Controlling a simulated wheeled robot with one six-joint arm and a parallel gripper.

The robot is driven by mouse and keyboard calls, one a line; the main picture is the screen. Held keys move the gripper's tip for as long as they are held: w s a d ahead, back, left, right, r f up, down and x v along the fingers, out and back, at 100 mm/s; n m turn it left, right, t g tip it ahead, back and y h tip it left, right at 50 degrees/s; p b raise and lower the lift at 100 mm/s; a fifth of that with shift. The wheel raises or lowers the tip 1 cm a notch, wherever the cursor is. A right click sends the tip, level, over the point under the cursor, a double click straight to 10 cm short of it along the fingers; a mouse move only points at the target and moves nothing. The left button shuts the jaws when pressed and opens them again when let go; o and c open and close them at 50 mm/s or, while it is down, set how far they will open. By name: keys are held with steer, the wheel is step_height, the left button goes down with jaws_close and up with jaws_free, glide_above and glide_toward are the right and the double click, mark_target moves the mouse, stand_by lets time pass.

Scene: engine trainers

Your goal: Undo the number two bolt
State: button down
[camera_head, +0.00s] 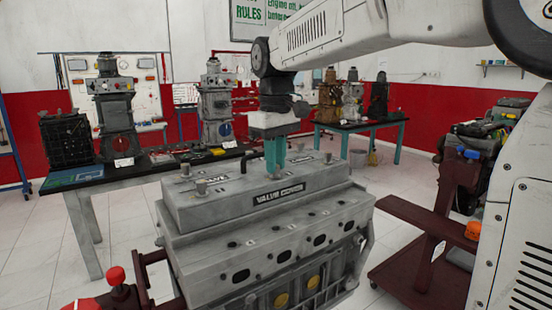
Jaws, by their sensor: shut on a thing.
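A grey engine block (265,240) stands in the middle, with a valve cover (230,200) on top that carries a dark "VALVE COVER" plate (278,194). Bolts stand up from the cover: one at the left back (185,170), one at the left front (202,186), and one at the right (328,158). My gripper (275,172) points straight down over the middle of the cover, its teal fingers close together. It is shut on a bolt there, mostly hidden between the fingers. I cannot read that bolt's number.
A bench (150,168) with engine parts runs behind the block. A red stand (440,235) with another engine stands at the right. A red-knobbed part (115,277) is at the lower left. Tiled floor (35,250) is open at the left.

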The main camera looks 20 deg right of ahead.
steer(key=n, duration=1.3)
steer(key=shift+r+n, duration=0.1)
steer(key=shift+n, duration=0.3)
stand_by(0.3)
steer(key=c, duration=1.3)
jaws_free()
steer(key=shift+c, duration=0.2)
step_height(320, 180, up, 8)
steer(key=shift+f, duration=0.15)
